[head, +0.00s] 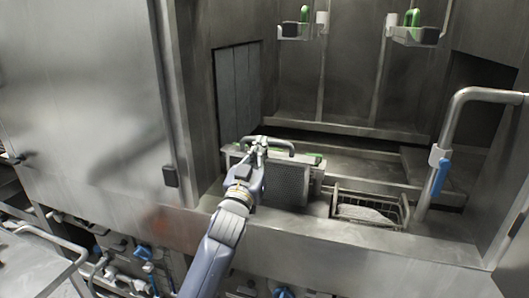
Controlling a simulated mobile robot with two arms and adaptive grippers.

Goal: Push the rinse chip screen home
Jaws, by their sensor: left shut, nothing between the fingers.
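The chip screen (287,184) is a grey perforated panel with a dark bar handle (280,144) on top and green bits at its upper edge. It stands upright behind the front sill of the washer opening. My left gripper (257,146) is shut and empty, at the left end of the handle and in front of the panel's left part. I cannot tell whether it touches the handle. My arm hides part of the panel's left side and lower edge. My right gripper is not in view.
A wire basket (400,216) with pale contents sits to the right of the screen. A bent pipe with a blue lever (440,178) rises further right. Green-handled fittings (412,18) hang above. A steel door panel (90,100) fills the left.

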